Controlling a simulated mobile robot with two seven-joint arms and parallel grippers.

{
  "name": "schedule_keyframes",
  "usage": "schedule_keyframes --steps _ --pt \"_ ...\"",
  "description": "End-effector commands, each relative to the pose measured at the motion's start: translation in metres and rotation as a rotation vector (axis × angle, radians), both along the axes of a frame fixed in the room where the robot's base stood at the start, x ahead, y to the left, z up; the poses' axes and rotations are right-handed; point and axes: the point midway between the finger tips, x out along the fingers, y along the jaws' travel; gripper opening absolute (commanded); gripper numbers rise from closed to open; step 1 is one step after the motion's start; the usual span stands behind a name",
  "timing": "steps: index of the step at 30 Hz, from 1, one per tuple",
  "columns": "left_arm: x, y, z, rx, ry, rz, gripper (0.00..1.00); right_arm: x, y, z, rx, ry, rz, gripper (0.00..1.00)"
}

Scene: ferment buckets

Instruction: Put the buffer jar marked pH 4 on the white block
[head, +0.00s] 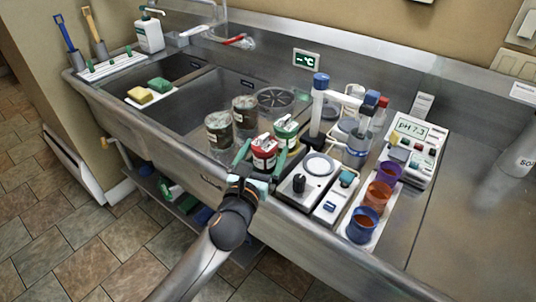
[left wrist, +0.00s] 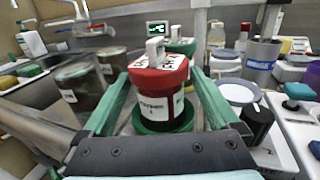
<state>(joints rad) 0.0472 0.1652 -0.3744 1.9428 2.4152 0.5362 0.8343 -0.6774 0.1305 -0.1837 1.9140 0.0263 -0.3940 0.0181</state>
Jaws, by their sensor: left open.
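A jar with a red lid (head: 264,146) stands at the front of the sink. In the left wrist view this red-lidded jar (left wrist: 159,80) is upright, with a white handle or tab on top. Its white label is too small to read surely. My left gripper (head: 254,157) is open, with one green finger on each side of this jar; its fingers also show in the left wrist view (left wrist: 160,105). A second jar with a green lid (head: 286,127) stands just behind. I cannot tell surely which white item is the white block.
A white stirrer (head: 290,186) and a white device (head: 331,206) stand right of the jars. Further right are coloured cups (head: 378,193) on a white strip and a pH meter (head: 412,142).

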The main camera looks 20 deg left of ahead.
Motion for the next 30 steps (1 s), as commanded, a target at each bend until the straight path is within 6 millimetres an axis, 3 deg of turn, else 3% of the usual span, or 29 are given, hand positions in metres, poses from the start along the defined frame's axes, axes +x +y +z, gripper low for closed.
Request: schedule_keyframes --steps 4,27,30 --pt "0.0001 0.0000 0.0002 0.000 0.000 0.000 0.94 -0.0002 0.0001 0.0000 0.000 0.000 0.000 0.00" --pt "0.0001 -0.0003 0.0000 -0.001 0.000 0.000 0.07 -0.0007 0.0002 -0.0002 0.000 0.001 0.001 0.00" --pt "0.0001 -0.0003 0.0000 0.000 0.000 0.000 0.00 -0.0007 0.0002 -0.0002 0.000 0.001 0.001 0.00"
